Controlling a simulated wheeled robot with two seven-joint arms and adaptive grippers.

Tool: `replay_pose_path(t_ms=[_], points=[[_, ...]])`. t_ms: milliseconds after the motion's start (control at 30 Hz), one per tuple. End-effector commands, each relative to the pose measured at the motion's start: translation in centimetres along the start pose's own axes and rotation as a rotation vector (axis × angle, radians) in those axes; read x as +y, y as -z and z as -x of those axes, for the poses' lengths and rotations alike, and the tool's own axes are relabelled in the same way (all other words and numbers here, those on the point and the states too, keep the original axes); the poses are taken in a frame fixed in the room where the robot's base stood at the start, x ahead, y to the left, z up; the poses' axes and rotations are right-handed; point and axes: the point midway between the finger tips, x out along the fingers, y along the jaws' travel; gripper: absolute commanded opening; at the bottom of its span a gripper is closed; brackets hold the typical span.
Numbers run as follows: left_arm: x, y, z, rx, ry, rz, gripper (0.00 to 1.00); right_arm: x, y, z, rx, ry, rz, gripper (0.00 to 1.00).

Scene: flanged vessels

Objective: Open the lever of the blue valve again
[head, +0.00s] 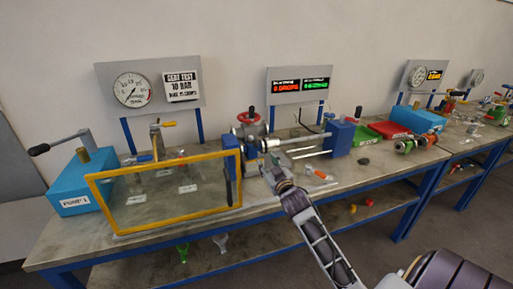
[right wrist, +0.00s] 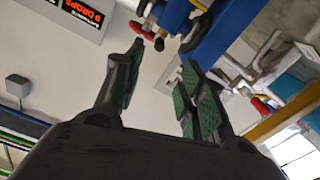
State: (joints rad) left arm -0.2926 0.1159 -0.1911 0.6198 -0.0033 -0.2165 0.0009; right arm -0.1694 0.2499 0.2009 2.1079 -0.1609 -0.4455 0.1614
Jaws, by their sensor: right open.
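In the right wrist view, a small blue fitting (right wrist: 176,15) that looks like the blue valve is beyond my fingertips, near the top edge. A red-ended part (right wrist: 140,27) beside it may be its lever; I cannot tell its setting. My right gripper (right wrist: 160,62) is open, with an empty gap between its green-padded fingers, apart from the fitting. In the head view my right gripper (head: 268,164) is over the bench, at the right end of the yellow-framed shield. It and the pipework there hide much of the valve. My left gripper is not in view.
The yellow-framed clear shield (head: 165,226) stands left of my right gripper. The red handwheel (head: 249,117) is behind it.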

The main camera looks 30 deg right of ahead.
Motion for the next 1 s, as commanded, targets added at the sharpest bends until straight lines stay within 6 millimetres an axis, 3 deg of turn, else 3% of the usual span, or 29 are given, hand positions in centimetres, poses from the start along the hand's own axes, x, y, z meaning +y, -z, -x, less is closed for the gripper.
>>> replay_pose_path(t_ms=[567,1000], points=[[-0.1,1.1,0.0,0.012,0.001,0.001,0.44,0.1,0.2,-0.5,0.006,-0.001,0.000,0.40],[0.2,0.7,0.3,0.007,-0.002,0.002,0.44,0.1,0.2,-3.7,0.006,-0.001,0.000,0.40]])
